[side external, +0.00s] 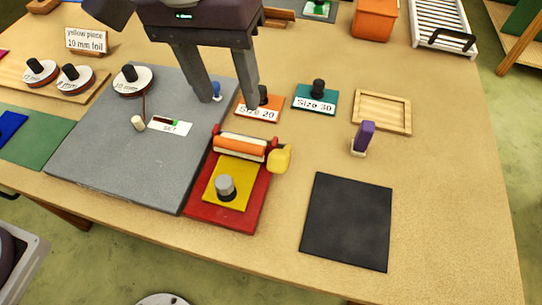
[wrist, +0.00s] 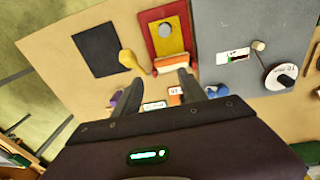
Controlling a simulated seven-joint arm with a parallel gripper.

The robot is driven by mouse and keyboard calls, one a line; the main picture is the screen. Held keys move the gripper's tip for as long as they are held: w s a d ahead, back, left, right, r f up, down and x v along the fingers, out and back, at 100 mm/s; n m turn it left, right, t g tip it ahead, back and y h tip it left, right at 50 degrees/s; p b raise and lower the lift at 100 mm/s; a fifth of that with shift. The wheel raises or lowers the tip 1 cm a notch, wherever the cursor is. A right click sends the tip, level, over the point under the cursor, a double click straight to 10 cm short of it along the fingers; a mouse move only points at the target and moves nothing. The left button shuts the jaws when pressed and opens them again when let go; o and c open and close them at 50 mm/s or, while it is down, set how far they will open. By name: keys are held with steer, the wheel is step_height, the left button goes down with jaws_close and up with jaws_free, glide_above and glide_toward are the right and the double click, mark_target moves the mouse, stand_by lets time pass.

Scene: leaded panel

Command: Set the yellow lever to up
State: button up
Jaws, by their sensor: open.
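The yellow lever (side external: 279,160) is at the right end of an orange roller (side external: 241,146) on a red base (side external: 229,216). It also shows in the wrist view (wrist: 129,59), beside the roller; I cannot tell clearly whether it points up or down. The base bears a yellow plate (side external: 212,192) with a grey knob (side external: 226,186). My gripper (side external: 232,104) is open and empty, fingers pointing down behind the roller, apart from the lever. In the wrist view its fingers (wrist: 160,76) show with a gap between them.
Size 20 (side external: 270,115) and Size 30 (side external: 301,101) blocks stand near my gripper. A purple-handled tool (side external: 364,136) and black mat (side external: 347,222) are right.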

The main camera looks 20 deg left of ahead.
mark_target(279, 171)
steer(key=shift+g+y, duration=0.4)
steer(key=d+f, duration=0.2)
steer(key=s+d+f, duration=0.1)
steer(key=d+f, duration=0.1)
steer(key=d, duration=0.1)
steer(key=d+f, duration=0.2)
steer(key=shift+s+d, duration=0.2)
steer(key=shift+s, duration=0.2)
step_height(279, 171, down, 8)
steer(key=shift+s+f, duration=0.1)
steer(key=shift+f, duration=0.05)
jaws_close()
steer(key=shift+d, duration=0.1)
